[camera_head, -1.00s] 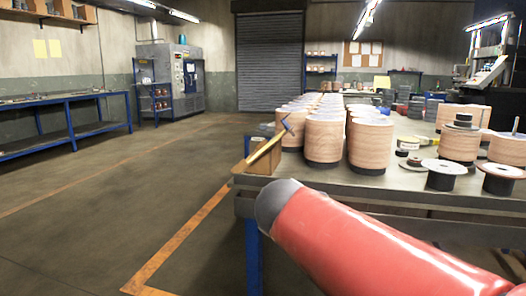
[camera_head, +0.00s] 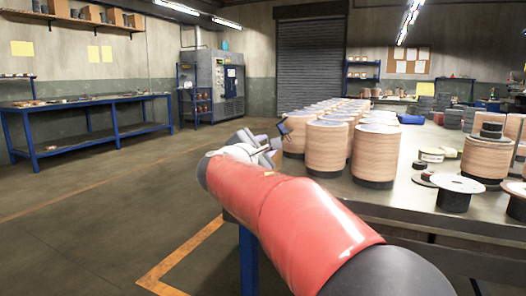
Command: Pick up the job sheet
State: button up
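No sheet can be surely told as the job sheet. A yellow sheet (camera_head: 425,88) stands out at the far end of the workbench (camera_head: 400,197), and white papers hang on a cork board (camera_head: 396,59) on the back wall. Yellow sheets (camera_head: 100,53) are also on the left wall. My gripper (camera_head: 272,142) is small and partly hidden behind my red arm, by the bench's near left corner and left of the wood-coloured drums. Its grey fingers are seen, but whether they are open or shut is unclear. No sheet is seen at it.
Several wood-coloured drums (camera_head: 327,148) stand in rows on the bench. Black spools with pale tops (camera_head: 455,193) and small discs lie at the right. A blue shelf bench (camera_head: 85,125) runs along the left wall. The floor between is clear.

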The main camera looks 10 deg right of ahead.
jog(key=x, duration=0.2)
jog(key=shift+w+d, duration=0.2)
jog(key=shift+w, duration=0.1)
jog(key=shift+c, duration=0.3)
grip_shut()
